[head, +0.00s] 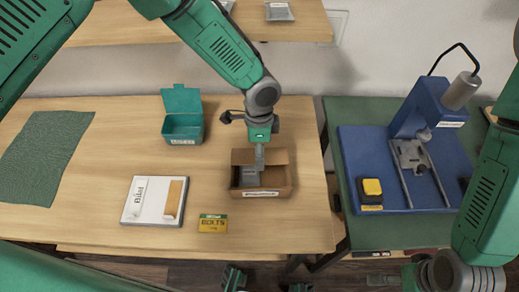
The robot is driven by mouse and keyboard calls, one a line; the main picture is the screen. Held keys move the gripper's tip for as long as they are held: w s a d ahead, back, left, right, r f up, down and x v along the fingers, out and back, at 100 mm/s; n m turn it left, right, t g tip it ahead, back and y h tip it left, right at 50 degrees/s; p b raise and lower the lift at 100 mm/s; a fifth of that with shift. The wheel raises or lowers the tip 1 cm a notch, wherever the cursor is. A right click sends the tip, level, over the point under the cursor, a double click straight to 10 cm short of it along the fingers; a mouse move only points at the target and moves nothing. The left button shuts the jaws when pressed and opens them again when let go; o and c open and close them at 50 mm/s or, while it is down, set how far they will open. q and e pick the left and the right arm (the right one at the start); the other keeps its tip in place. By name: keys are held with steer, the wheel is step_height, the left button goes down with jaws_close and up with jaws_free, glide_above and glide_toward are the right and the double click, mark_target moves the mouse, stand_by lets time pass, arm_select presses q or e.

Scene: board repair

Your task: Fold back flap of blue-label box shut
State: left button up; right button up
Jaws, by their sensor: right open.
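An open cardboard box (234,183) stands on the wooden table with a pale label (261,193) on its front; I cannot make out blue on it. Its back flap (242,157) stands up at the rear. Something grey (249,178) lies inside. My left gripper (260,168) points down over the box, its grey finger in front of the back flap and reaching into the opening; contact with the flap is unclear. It shows narrow, so its jaw state is unclear. My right gripper (376,280) is low at the bottom right, open and away from the box.
A teal box (183,124) with a raised lid stands behind left. A white panel (144,203) and a yellow bolts card (213,222) lie in front. A green cloth (42,155) lies left. A blue drill-press-like machine (425,180) stands on the right table.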

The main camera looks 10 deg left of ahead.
arm_select(q)
steer(key=shift+d+f, duration=0.1)
steer(key=shift+f, duration=0.2)
steer(key=c, duration=1.2)
steer(key=shift+s+f+t, duration=0.1)
steer(key=shift+t, duration=0.3)
steer(key=o, duration=1.2)
